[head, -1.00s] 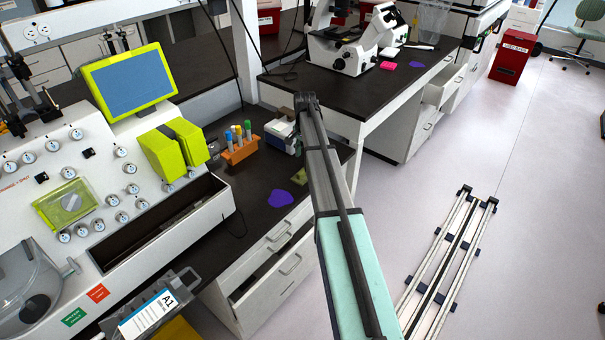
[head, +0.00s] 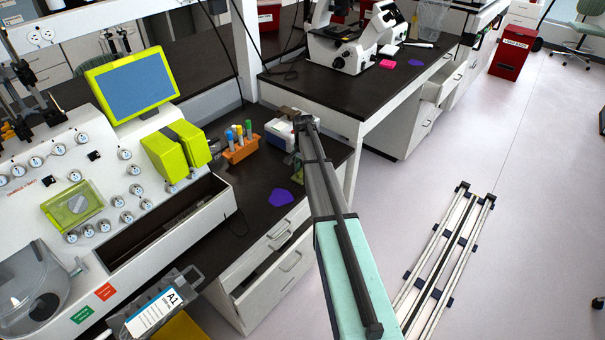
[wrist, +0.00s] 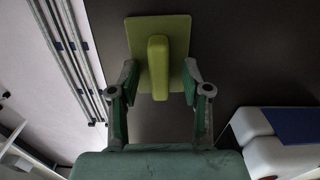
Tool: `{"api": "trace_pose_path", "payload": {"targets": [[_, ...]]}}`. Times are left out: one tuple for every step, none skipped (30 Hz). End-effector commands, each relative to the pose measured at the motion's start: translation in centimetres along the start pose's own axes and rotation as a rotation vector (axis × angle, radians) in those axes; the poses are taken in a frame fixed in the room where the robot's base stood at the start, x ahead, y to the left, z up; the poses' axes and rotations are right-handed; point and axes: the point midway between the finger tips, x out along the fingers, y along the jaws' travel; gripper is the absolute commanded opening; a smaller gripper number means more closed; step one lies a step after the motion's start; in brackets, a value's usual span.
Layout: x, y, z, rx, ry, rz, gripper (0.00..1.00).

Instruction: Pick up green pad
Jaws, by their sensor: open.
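The green pad (wrist: 178,30) is a flat square with a raised long block on its middle, lying on the dark bench top in the wrist view. My gripper (wrist: 159,84) is open, with one fingertip on each side of the raised block and a gap on both sides. The fingertips overlap the near part of the pad in the picture; I cannot tell how high above it they are.
A white device (wrist: 270,140) with a blue part stands close at the right of my gripper in the wrist view. In the head view, an orange tube rack (head: 240,150) and a purple pad (head: 280,198) are on the same bench. The bench edge is close at the left in the wrist view.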

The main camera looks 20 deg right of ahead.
Motion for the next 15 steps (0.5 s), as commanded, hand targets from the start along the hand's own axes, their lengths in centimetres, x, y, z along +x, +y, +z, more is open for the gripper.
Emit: {"api": "trace_pose_path", "payload": {"targets": [[0.02, 0.01, -0.01, 0.000, 0.000, 0.000, 0.48], [0.02, 0.00, -0.01, 0.000, 0.000, 0.000, 0.48], [0.02, 0.01, 0.00, 0.000, 0.000, 0.000, 0.48], [0.02, 0.01, 0.00, 0.000, 0.000, 0.000, 0.48], [0.02, 0.01, 0.00, 0.000, 0.000, 0.000, 0.37], [0.02, 0.01, 0.00, 0.000, 0.000, 0.000, 0.23], [0.02, 0.01, -0.01, 0.000, 0.000, 0.000, 0.12], [0.01, 0.01, -0.01, 0.000, 0.000, 0.000, 0.02], [0.01, 0.01, -0.01, 0.000, 0.000, 0.000, 0.00], [0.01, 0.01, -0.01, 0.000, 0.000, 0.000, 0.00], [0.01, 0.01, -0.01, 0.000, 0.000, 0.000, 0.00], [0.01, 0.01, 0.00, 0.000, 0.000, 0.000, 0.00], [0.01, 0.01, 0.00, 0.000, 0.000, 0.000, 0.00], [0.01, 0.01, 0.00, 0.000, 0.000, 0.000, 0.00], [0.01, 0.01, 0.00, 0.000, 0.000, 0.000, 0.00]]}}
